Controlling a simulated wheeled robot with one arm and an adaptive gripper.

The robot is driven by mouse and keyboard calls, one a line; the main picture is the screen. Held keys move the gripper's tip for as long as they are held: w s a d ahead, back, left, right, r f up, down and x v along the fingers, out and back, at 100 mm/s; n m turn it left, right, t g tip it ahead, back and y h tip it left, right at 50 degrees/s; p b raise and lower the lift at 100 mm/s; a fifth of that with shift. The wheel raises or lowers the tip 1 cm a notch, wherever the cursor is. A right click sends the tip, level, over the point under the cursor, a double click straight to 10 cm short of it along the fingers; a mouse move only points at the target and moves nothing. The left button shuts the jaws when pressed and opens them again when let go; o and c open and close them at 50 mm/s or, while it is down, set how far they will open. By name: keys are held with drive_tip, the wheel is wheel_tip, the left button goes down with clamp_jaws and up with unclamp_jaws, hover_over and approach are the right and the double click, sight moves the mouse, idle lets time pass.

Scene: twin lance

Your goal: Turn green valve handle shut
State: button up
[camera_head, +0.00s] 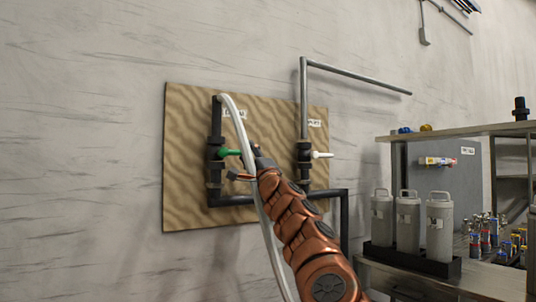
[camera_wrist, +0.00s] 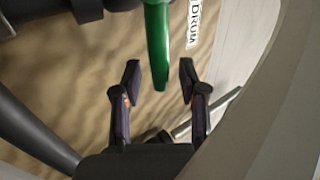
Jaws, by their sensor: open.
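The green valve handle (camera_head: 229,153) sticks out to the right from a dark valve (camera_head: 214,150) on the left pipe of a wooden wall panel. In the wrist view the green handle (camera_wrist: 159,45) points down, with its tip between the fingers of my gripper (camera_wrist: 158,83). My gripper is open, with a visible gap on each side of the handle. In the head view my gripper (camera_head: 245,163) is just right of the handle, partly hidden by my arm and a pale hose. Whether the fingers touch the handle cannot be told from the head view.
A second valve with a white handle (camera_head: 323,155) is on the right pipe of the panel (camera_head: 180,205). A pale hose (camera_head: 266,225) hangs in front of the panel. A metal shelf (camera_head: 465,130) with grey canisters (camera_head: 408,222) stands at right.

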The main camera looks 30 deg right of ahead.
drive_tip(key=shift+s, duration=0.2)
drive_tip(key=shift+s+f, duration=0.3)
drive_tip(key=shift+s, duration=0.05)
drive_tip(key=shift+s+y, duration=0.3)
drive_tip(key=shift+s, duration=1.3)
drive_tip(key=shift+s+a, duration=0.15)
drive_tip(key=shift+s, duration=0.25)
drive_tip(key=shift+s+d, duration=0.2)
drive_tip(key=shift+s, duration=0.35)
drive_tip(key=shift+s+d, duration=0.2)
drive_tip(key=shift+s, duration=0.05)
